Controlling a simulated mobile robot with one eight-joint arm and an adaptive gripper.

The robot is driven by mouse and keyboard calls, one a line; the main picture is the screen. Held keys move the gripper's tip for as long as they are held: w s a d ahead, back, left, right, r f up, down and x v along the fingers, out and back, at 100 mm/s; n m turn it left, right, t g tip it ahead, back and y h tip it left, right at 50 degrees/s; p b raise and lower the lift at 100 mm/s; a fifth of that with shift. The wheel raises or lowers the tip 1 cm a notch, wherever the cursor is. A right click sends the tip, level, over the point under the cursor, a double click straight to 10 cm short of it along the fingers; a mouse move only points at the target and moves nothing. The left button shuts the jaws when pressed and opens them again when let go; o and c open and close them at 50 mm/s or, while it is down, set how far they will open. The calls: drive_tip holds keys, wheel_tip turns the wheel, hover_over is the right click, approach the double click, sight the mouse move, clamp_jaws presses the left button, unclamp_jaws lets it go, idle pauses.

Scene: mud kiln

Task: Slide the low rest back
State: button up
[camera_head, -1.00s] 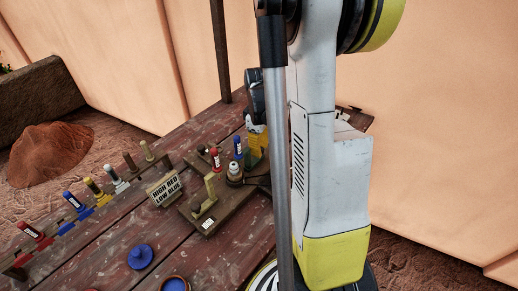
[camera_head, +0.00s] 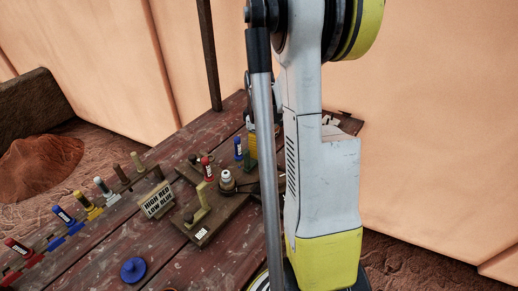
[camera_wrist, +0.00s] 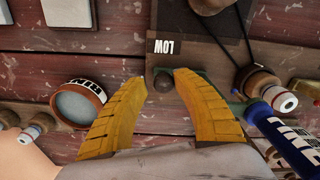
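The low rest holds the blue marker (camera_head: 238,148), which stands upright near the back of the wooden fixture. In the wrist view the fixture board (camera_wrist: 215,45) carries a white LOW label (camera_wrist: 167,47), with a dark round knob (camera_wrist: 164,84) and a bit of green beside it. My gripper (camera_wrist: 162,77) has its yellow fingers apart on either side of the knob; the right tip is close to it, and contact is unclear. The blue marker lies right of the fingers in the wrist view (camera_wrist: 285,137). In the head view my gripper (camera_head: 252,148) is partly hidden by my arm.
A red marker (camera_head: 207,168) and a white-topped bottle (camera_head: 227,178) stand on the fixture. A HIGH RED, LOW BLUE sign (camera_head: 157,200) is in front. Several coloured markers line the table's left edge; a blue lid (camera_head: 133,270) lies in front.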

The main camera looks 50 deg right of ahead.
wheel_tip(320, 180, up, 12)
idle(0.5)
idle(0.5)
